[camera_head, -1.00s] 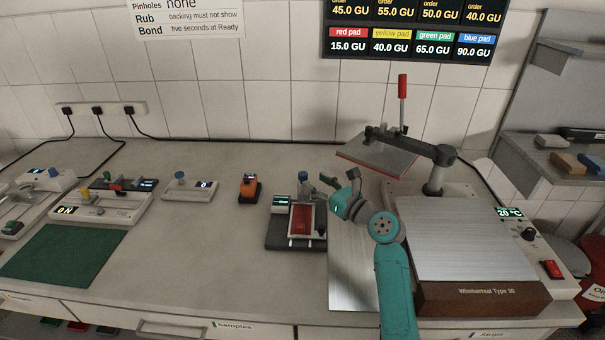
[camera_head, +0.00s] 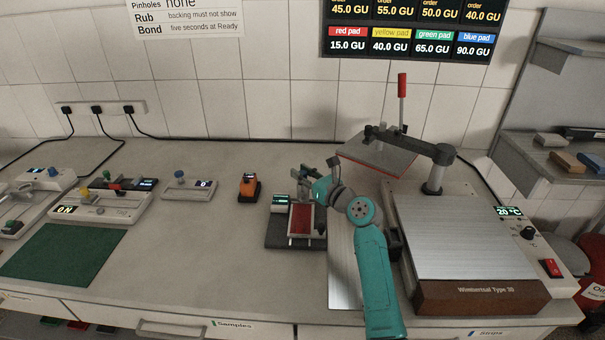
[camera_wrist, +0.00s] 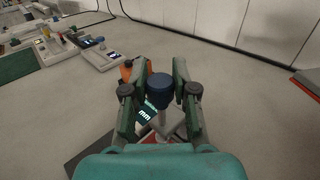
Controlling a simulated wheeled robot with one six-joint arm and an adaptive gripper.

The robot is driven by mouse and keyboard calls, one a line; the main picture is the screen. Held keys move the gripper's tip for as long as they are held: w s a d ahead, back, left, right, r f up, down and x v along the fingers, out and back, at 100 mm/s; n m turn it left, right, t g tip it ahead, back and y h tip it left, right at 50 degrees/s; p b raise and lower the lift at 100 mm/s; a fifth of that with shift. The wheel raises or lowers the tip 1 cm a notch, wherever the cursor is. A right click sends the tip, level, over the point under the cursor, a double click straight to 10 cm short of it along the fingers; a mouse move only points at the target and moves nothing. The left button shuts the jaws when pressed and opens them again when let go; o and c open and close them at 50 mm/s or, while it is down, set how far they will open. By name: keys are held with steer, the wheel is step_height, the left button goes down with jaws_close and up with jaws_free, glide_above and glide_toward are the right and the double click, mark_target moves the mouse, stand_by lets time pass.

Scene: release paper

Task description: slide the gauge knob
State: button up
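The gauge (camera_head: 281,229) is a dark base with a small lit display and a red pad (camera_head: 301,219) in a pale frame. In the wrist view its display reads "mm" (camera_wrist: 146,113). Its round blue knob (camera_wrist: 160,86) stands upright on a pale stem in the wrist view. In the head view the gripper hides the knob. My gripper (camera_head: 307,171) is above the back of the gauge. In the wrist view my gripper (camera_wrist: 160,68) is open, with one finger on each side of the knob. I cannot tell whether either finger touches it.
A hot press (camera_head: 465,245) with a raised lid (camera_head: 378,156) stands to the right, beside a metal plate (camera_head: 343,275). An orange device (camera_head: 249,187) sits behind left of the gauge. Several small instruments and a green mat (camera_head: 63,254) are farther left. The bench front is clear.

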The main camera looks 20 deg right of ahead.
steer(key=shift+f, duration=1.3)
jaws_close()
steer(key=o, duration=1)
jaws_free()
steer(key=shift+s, duration=0.1)
steer(key=v, duration=1.1)
steer(key=shift+s+d, duration=0.2)
steer(key=shift+s, duration=0.15)
